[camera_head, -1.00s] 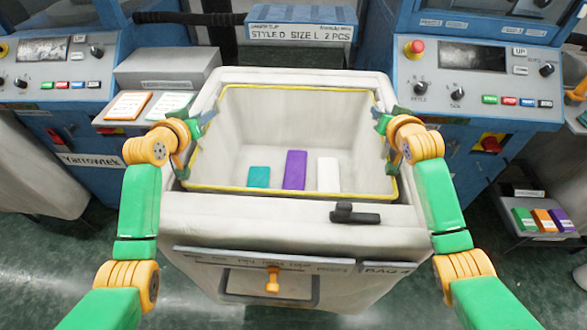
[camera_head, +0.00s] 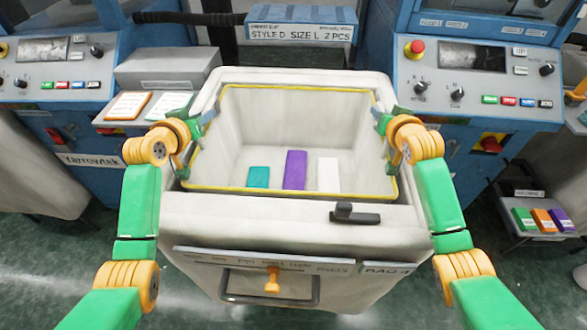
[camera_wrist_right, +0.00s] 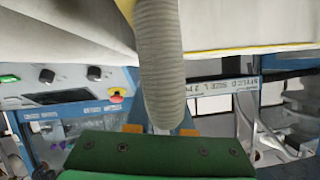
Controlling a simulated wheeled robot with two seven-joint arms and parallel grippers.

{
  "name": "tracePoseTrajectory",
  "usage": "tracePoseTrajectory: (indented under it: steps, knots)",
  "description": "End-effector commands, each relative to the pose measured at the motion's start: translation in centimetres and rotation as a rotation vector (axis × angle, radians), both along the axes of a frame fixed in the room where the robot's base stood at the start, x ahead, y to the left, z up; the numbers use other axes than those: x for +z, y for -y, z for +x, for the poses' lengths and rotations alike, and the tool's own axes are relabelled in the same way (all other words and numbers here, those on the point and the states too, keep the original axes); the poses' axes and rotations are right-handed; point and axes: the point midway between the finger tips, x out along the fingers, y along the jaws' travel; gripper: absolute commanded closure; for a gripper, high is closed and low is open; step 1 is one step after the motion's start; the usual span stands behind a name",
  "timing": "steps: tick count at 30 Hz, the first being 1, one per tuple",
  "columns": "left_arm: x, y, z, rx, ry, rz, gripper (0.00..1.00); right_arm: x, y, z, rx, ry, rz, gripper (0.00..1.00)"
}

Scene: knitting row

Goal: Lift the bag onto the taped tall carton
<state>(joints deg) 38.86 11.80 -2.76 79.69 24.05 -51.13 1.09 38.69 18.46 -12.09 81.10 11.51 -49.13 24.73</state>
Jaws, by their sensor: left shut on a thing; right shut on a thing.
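The bag (camera_head: 300,213) is a large off-white open container with a yellow line around its inner rim, standing in the middle of the head view. It looks upright. A teal block (camera_head: 258,177), a purple block (camera_head: 294,170) and a white block (camera_head: 329,174) lie inside. My left gripper (camera_head: 203,123) is shut at the bag's left side. My right gripper (camera_head: 384,122) is shut at its right side. The right wrist view shows a pale ribbed handle (camera_wrist_right: 158,60) at the right gripper, its fingers mostly hidden. I cannot make out a taped tall carton.
Blue machines with control panels stand at the left (camera_head: 55,75) and right (camera_head: 485,80). A blue labelled box (camera_head: 301,22) is behind the bag. Small coloured blocks lie on a low shelf (camera_head: 540,236) at right. Green floor shows at both sides.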

Motion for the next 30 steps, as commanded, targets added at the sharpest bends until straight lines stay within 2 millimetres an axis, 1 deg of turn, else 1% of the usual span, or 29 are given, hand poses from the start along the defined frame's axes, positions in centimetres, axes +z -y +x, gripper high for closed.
tracePoseTrajectory:
  steps: [11, 14, 21, 22, 24, 30]
  knots:
    - [0.2, 0.0, 0.0, 0.001, 0.003, 0.0, 1.0, 0.2, 0.0, 0.0, -0.001, 0.003, 0.0, 1.0]
    - [1.0, 0.0, 0.0, 0.001, 0.003, 0.0, 1.0, 1.0, 0.0, 0.0, -0.001, 0.003, 0.0, 1.0]
    - [5.0, 0.0, 0.0, 0.0, 0.002, 0.0, 1.0, 5.0, 0.0, 0.0, 0.0, 0.002, 0.0, 1.0]
    - [5.3, 0.0, 0.0, 0.0, 0.002, 0.0, 1.0, 5.3, 0.0, 0.0, 0.0, 0.002, 0.0, 1.0]
    - [5.5, 0.0, 0.0, 0.0, 0.002, 0.0, 1.0, 5.5, 0.0, 0.0, 0.0, 0.002, 0.0, 1.0]
    - [5.1, 0.0, 0.0, 0.0, 0.002, 0.0, 1.0, 5.1, 0.0, 0.0, 0.0, 0.002, 0.0, 1.0]
